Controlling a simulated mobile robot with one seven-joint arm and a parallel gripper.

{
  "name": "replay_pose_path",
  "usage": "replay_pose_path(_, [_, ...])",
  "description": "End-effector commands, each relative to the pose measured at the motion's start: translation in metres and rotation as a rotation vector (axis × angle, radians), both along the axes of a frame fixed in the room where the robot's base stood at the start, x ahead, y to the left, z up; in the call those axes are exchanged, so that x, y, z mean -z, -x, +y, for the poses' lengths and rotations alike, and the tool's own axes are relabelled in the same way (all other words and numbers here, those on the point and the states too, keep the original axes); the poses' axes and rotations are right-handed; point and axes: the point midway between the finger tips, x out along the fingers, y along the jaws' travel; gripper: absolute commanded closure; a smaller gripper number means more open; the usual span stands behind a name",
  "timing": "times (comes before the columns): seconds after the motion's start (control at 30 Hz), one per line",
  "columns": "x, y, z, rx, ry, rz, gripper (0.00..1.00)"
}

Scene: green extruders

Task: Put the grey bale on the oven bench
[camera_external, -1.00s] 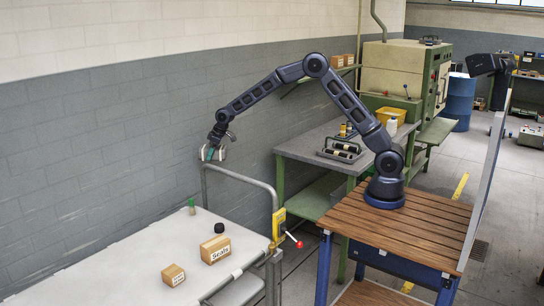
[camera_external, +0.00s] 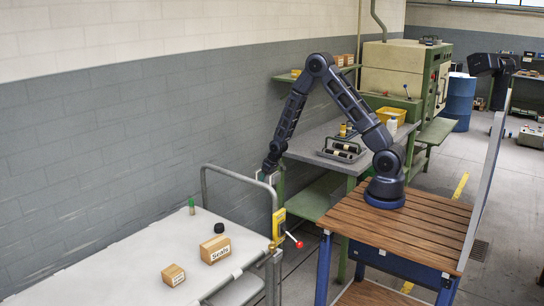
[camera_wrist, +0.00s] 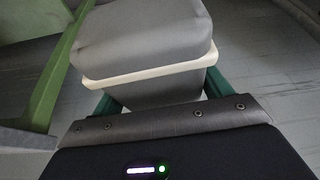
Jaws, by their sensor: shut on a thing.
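The grey bale (camera_wrist: 145,40), with a pale band around it, sits between the green fingers of my gripper (camera_wrist: 160,92) in the wrist view. My gripper is shut on it. In the external view my gripper (camera_external: 267,174) points down just left of the oven bench, near the trolley's rail; the bale is too small and hidden there to make out clearly. The oven bench (camera_external: 310,142) has a grey top on green legs and stands in front of the green and cream oven (camera_external: 392,70).
On the bench are a rack of rollers (camera_external: 341,151), a yellow bin (camera_external: 390,115) and a white bottle (camera_external: 392,127). The bench's front-left top is clear. The trolley's metal rail (camera_external: 238,174) rises close to my gripper. Boxes (camera_external: 215,249) lie on the white trolley top.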

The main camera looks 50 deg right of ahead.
Motion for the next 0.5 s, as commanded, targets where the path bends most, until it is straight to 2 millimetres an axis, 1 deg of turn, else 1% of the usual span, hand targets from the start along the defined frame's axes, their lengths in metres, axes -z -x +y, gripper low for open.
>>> replay_pose_path(0.03, [0.005,0.008,-0.01,0.02,0.001,0.0,0.76])
replay_pose_path(0.1, [0.012,0.019,-0.023,0.045,0.001,0.0,0.76])
replay_pose_path(0.27, [0.021,0.038,-0.05,0.1,0.002,0.0,0.76])
replay_pose_path(0.37, [0.017,0.039,-0.066,0.125,0.002,-0.004,0.76])
replay_pose_path(0.5, [-0.001,0.027,-0.087,0.142,0.001,-0.006,0.76])
